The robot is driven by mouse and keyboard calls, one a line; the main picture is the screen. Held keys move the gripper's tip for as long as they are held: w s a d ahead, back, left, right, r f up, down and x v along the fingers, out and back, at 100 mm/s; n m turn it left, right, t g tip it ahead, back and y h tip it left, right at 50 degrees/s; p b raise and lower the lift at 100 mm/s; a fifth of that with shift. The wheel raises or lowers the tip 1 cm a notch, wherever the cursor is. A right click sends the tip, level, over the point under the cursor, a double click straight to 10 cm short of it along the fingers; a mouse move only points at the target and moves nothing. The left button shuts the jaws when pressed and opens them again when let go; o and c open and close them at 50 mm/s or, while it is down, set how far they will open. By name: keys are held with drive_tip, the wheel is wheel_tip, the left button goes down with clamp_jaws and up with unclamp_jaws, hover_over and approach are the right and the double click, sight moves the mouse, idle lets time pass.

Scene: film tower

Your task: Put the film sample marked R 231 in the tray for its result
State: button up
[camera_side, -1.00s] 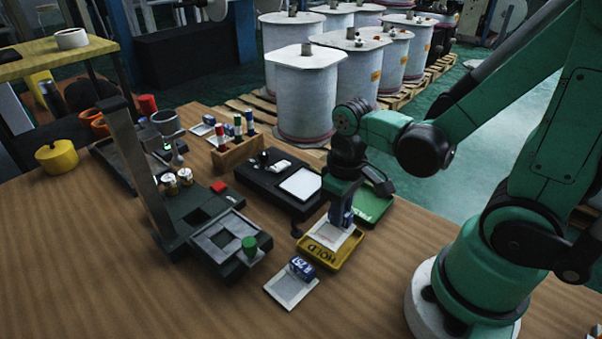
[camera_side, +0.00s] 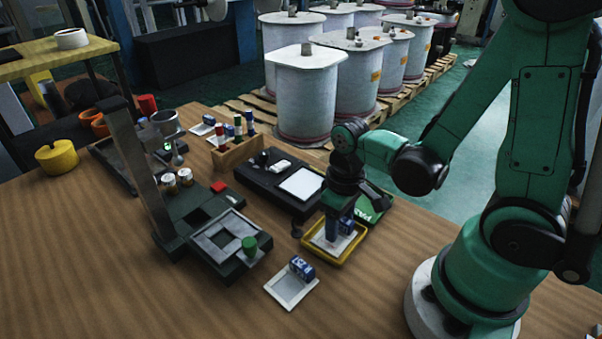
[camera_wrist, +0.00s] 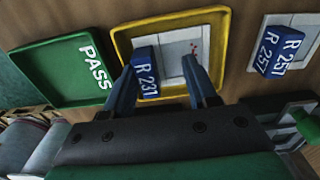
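The film sample R 231, a pale card with a blue block marked R 231 (camera_wrist: 147,72), lies inside the yellow-rimmed tray (camera_wrist: 122,42). The side view shows the sample's blue block (camera_side: 347,225) and the yellow tray (camera_side: 341,260). The tray's word is covered now; it read HOLD in the earlier side frame. My gripper (camera_wrist: 158,75) is low over this tray, its fingers spread apart. The left finger is close beside the blue block; contact cannot be told. The green PASS tray (camera_wrist: 60,75) is beside it, partly behind my gripper in the side view (camera_side: 375,208).
Another sample, marked R 257 (camera_wrist: 275,52), lies on the table to the side; it shows at the front in the side view (camera_side: 292,291). A dark film tester (camera_side: 200,215) with a green knob stands left. A wooden rack (camera_side: 237,152) holds several bottles.

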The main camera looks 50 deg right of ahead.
drive_tip(key=shift+r, duration=0.1)
wheel_tip(320, 180, up, 12)
drive_tip(key=w+t, duration=0.1)
drive_tip(key=t, duration=0.1)
drive_tip(key=w+a+t, duration=0.1)
drive_tip(key=w+t, duration=0.2)
drive_tip(key=t, duration=0.2)
drive_tip(key=shift+w+a+r, duration=0.25)
drive_tip(key=shift+a, duration=0.05)
idle(0.5)
idle(1.2)
